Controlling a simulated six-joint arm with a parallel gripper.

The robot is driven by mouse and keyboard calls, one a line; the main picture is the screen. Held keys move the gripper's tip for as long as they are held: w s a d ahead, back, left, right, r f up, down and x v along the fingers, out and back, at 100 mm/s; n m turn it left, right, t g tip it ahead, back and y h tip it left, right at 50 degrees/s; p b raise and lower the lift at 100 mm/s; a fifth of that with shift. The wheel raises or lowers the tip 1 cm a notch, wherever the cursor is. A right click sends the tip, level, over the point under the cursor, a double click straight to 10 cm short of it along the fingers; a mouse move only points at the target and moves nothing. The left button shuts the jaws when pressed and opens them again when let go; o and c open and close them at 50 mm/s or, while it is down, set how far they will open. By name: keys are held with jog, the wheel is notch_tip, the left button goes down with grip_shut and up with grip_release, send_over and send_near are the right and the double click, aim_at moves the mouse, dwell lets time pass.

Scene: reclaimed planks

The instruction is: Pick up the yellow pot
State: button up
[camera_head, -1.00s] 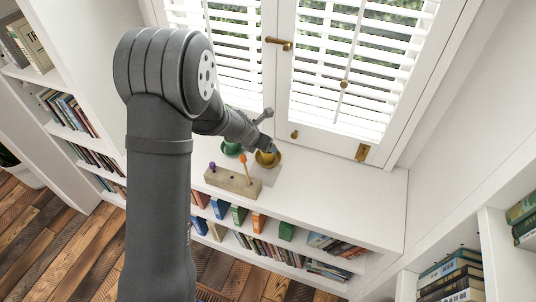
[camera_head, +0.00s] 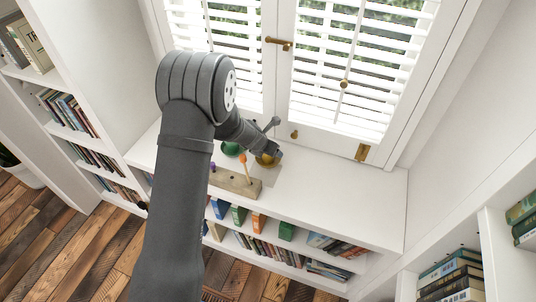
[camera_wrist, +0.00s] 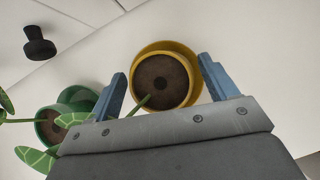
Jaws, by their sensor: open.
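The yellow pot (camera_wrist: 192,92) holds dark soil and shows in the wrist view between the two blue-grey fingers of my gripper (camera_wrist: 168,84). My gripper is open, with one finger on each side of the pot; I cannot tell whether either touches it. In the head view the pot (camera_head: 268,159) stands on the white shelf top by the window, and my gripper (camera_head: 272,152) is right at it, partly covering it.
A green pot (camera_wrist: 48,128) with a leafy plant stands left of the yellow pot. A wooden block (camera_head: 236,183) with coloured pegs is in front of the pots. The shelf top (camera_head: 340,205) is clear to the right. The shuttered window (camera_head: 350,60) rises behind.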

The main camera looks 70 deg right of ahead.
jog(key=c, duration=1.3)
jog(key=shift+r, duration=0.15)
jog(key=shift+r, duration=0.65)
notch_tip(320, 180, up, 2)
jog(key=shift+d+r, duration=0.1)
jog(key=shift+r, duration=0.15)
jog(key=shift+s+a+r, duration=0.75)
jog(key=shift+s+r, duration=0.9)
jog(key=shift+s, duration=0.15)
jog(key=shift+s+a+r, duration=0.8)
jog(key=shift+s+r, duration=0.9)
jog(key=shift+s, duration=0.1)
jog(key=shift+s+a+r, duration=0.75)
jog(key=shift+s+r, duration=0.9)
jog(key=shift+s, duration=0.15)
